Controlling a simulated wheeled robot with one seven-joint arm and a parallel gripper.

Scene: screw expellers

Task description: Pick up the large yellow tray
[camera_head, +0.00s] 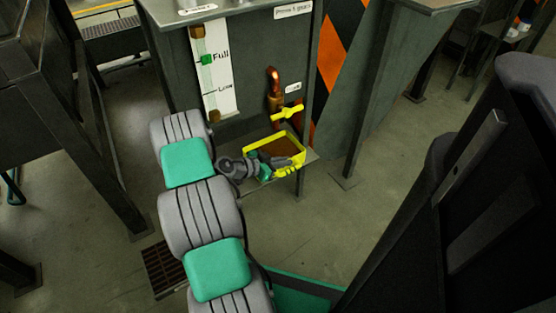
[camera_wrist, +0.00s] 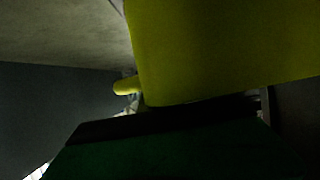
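The yellow tray (camera_head: 301,148) sits on a small grey ledge under the spout of the machine in the head view, with something dark brown inside. Its bright yellow rim shows at the back and right. My gripper (camera_head: 284,163) is at the tray's near side and partly hides it. In the wrist view a yellow surface of the tray (camera_wrist: 220,50) fills the upper right, very close, with a small yellow rounded piece at its lower left. The fingers are not clear in either view, so I cannot tell whether they are open or shut, or touching the tray.
Above the tray are a copper-coloured spout (camera_head: 274,88) and a yellow valve handle (camera_head: 288,112). A level gauge (camera_head: 212,70) marked "Full" and "Low" is on the machine front. A metal leg (camera_head: 365,95) stands to the right. Open floor (camera_head: 330,220) lies at the lower right.

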